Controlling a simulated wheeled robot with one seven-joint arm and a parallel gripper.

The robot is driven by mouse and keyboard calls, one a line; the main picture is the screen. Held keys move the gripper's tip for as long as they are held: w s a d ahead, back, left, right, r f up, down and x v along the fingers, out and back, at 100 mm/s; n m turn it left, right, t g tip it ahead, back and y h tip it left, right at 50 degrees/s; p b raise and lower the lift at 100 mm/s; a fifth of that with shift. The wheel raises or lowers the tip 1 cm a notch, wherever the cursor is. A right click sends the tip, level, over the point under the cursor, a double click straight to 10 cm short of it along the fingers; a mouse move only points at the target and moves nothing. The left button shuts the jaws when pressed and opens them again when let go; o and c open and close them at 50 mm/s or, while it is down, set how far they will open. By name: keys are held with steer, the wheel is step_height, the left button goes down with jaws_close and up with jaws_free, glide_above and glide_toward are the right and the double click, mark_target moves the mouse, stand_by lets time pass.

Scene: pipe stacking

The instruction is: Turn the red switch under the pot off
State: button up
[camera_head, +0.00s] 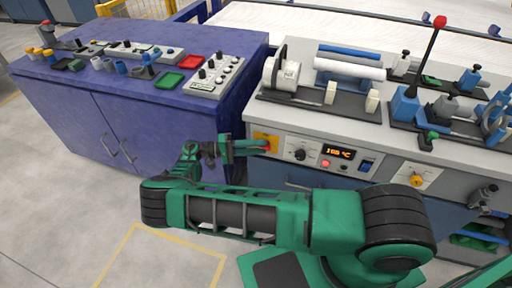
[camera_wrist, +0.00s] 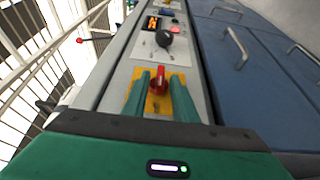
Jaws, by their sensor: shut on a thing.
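The red switch (camera_wrist: 158,82) sits on a yellow plate (camera_wrist: 151,104) on the grey front panel. In the wrist view its handle stands between the two green fingers of my gripper (camera_wrist: 160,86). My gripper is shut on it, one finger on each side. In the head view my gripper (camera_head: 265,146) reaches the yellow plate (camera_head: 262,138) at the panel's left end, and only a bit of red shows at the fingertips. No pot can be clearly made out; a white motor-like unit (camera_head: 284,72) stands on the bench above the switch.
Right of the switch on the panel are a black knob (camera_head: 301,154), a lit display (camera_head: 339,152) and a blue rocker switch (camera_head: 367,165). A yellow knob (camera_head: 416,180) is further right. A blue cabinet (camera_head: 75,120) stands at the left, with a gap between.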

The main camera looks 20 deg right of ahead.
steer(key=shift+a+f, duration=0.15)
steer(key=shift+f, duration=0.05)
steer(key=o, duration=0.7)
steer(key=shift+w, duration=0.1)
steer(key=shift+c, duration=0.2)
